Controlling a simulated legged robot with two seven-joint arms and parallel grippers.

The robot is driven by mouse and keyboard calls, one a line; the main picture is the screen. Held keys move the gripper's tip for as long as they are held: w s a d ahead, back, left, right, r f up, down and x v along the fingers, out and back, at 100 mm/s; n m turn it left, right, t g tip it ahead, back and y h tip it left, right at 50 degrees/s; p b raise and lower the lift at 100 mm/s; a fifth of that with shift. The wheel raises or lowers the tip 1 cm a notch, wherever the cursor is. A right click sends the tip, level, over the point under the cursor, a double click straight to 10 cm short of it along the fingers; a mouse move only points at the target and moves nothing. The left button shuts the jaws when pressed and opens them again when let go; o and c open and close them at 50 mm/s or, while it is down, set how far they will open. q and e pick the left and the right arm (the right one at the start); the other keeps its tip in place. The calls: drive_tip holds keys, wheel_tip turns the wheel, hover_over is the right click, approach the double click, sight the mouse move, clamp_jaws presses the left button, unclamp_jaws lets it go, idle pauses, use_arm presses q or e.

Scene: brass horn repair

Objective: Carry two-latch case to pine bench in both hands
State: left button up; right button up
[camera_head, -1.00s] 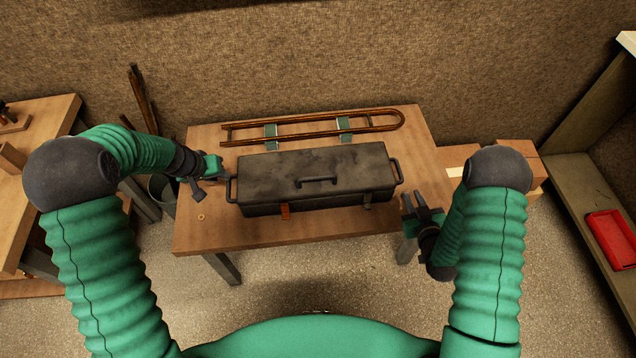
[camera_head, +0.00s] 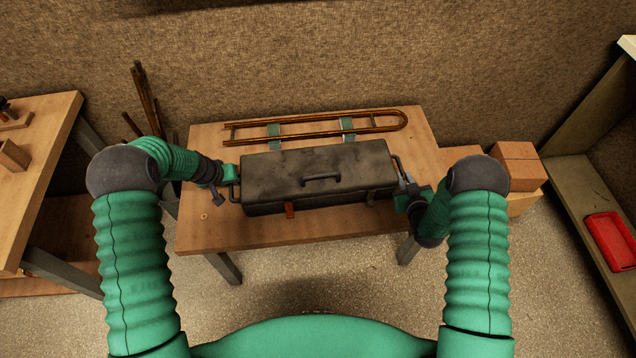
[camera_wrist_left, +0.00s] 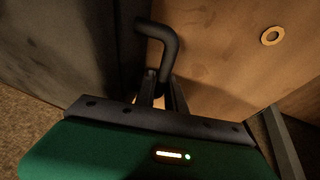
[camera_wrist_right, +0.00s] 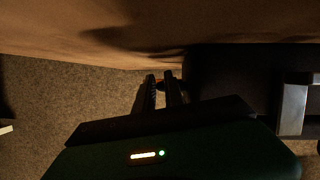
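The dark two-latch case (camera_head: 320,172) lies closed and level on a wooden table (camera_head: 215,230). My right gripper (camera_head: 404,186) is at the right end handle (camera_head: 397,166). Its fingers (camera_wrist_right: 161,88) are close together in the dark right wrist view, where the handle is not clear. Neither grip's closure is clear.
A brass slide (camera_head: 320,124) lies on green supports behind the case. A small ring (camera_head: 205,217) lies at the table's left. Another wooden bench (camera_head: 45,125) stands left, boxes (camera_head: 515,165) and a shelf with a red tray (camera_head: 608,240) right. The floor in front is open.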

use_arm(q)
clamp_jaws()
use_arm(e)
clamp_jaws()
use_arm(q)
drive_tip(key=shift+d, duration=0.1)
drive_tip(key=shift+d, duration=0.15)
idle(0.5)
drive_tip(key=shift+r, duration=0.15)
use_arm(e)
drive_tip(key=shift+r, duration=0.1)
